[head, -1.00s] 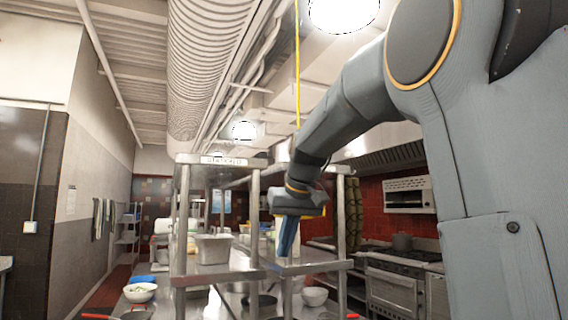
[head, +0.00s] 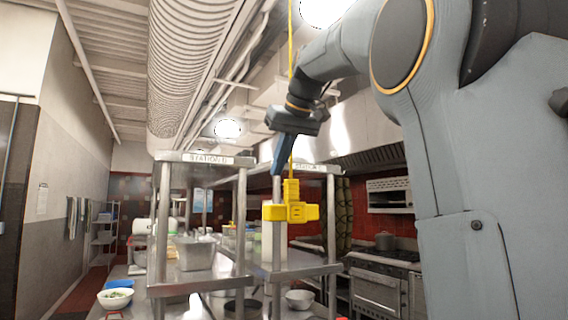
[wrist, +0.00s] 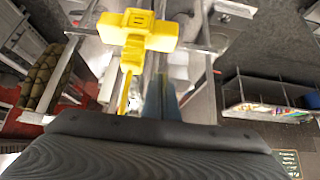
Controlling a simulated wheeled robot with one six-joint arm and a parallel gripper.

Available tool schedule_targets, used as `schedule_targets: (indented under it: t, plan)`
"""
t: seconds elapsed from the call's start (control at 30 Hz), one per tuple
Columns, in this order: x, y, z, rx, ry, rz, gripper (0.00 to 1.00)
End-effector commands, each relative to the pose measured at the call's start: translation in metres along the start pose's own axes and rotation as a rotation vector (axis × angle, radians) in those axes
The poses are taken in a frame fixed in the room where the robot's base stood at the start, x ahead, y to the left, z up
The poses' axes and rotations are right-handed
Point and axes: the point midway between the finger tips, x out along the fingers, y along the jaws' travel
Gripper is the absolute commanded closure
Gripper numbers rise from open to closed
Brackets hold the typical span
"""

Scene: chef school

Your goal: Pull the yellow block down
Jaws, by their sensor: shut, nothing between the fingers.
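The yellow block (head: 291,211) is cross-shaped and hangs from a yellow cord (head: 291,60) that runs up to the ceiling. In the head view it hangs just below and to the right of my gripper (head: 278,168). My gripper points down, with its blue fingers shut and empty. In the wrist view the block (wrist: 136,32) shows at the top, and the blue fingers (wrist: 160,98) are beside the cord, to its right. I cannot tell whether the fingers touch the cord or block.
Steel shelving (head: 204,158) with pans and containers stands below and behind the block. A stove (head: 378,285) is at the right. A white bowl (head: 115,298) sits on the counter at the lower left.

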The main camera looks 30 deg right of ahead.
Motion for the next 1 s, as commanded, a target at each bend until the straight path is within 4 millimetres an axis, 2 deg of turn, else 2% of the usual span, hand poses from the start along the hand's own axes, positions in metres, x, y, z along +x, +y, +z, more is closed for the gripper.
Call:
schedule_targets:
  t: [0.03,0.3,1.0]
  plan:
    - [0.013,0.0,0.004,0.0,-0.001,0.0,1.0]
    - [0.055,0.002,0.014,0.003,-0.001,0.001,1.0]
    - [0.106,0.003,0.052,0.005,-0.003,0.002,1.0]
